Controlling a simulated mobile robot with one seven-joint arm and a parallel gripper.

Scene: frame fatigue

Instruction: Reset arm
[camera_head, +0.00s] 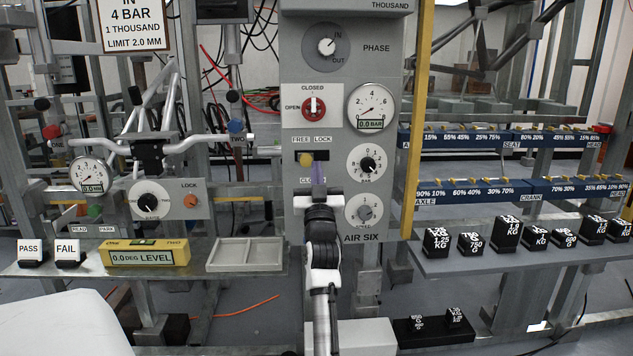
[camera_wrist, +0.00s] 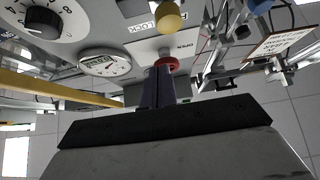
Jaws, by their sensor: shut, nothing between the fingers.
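My gripper (camera_head: 318,172) is in front of the grey control panel (camera_head: 338,90), just below the FREE/LOCK slot. Its purple fingers are together and empty, and they point up the panel. In the wrist view my gripper (camera_wrist: 157,74) shows the same closed fingers. The yellow lever knob (camera_head: 306,158) is just left of the fingertips in the head view. In the wrist view the yellow knob (camera_wrist: 168,20) appears beyond the tips. My arm hides the panel's lower middle.
A red OPEN/CLOSED valve (camera_head: 313,107) and several dials are on the panel. A left shelf holds a yellow level (camera_head: 145,253) and a grey tray (camera_head: 245,254). A right shelf (camera_head: 460,262) bears several black weights. A yellow post (camera_head: 416,120) stands right of the panel.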

